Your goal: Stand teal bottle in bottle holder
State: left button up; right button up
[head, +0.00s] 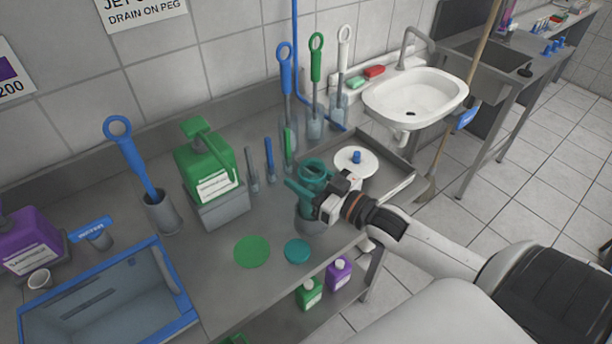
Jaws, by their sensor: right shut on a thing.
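The teal bottle (313,172) is upright, with its round open top facing up. My right gripper (319,201) is shut on it from the right and hides part of its side. A grey cup-shaped holder (309,226), which looks like the bottle holder, stands on the steel counter directly below the bottle. The bottle's lower end meets the holder's mouth in the picture. I cannot tell how far it is inside, because the gripper covers the rim. My left gripper is not in view.
A teal disc (297,251) and a green disc (252,252) lie in front. The green jug (206,165) stands left, with brushes behind. A white disc (356,161) lies on a tray at right. A blue-rimmed basin (178,279) is at front left.

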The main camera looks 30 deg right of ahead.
jog(key=o, duration=1.9)
jog(key=shift+s, duration=0.1)
jog(key=p+v, duration=0.4)
jog(key=v, duration=0.6)
jog(key=shift+f, duration=0.1)
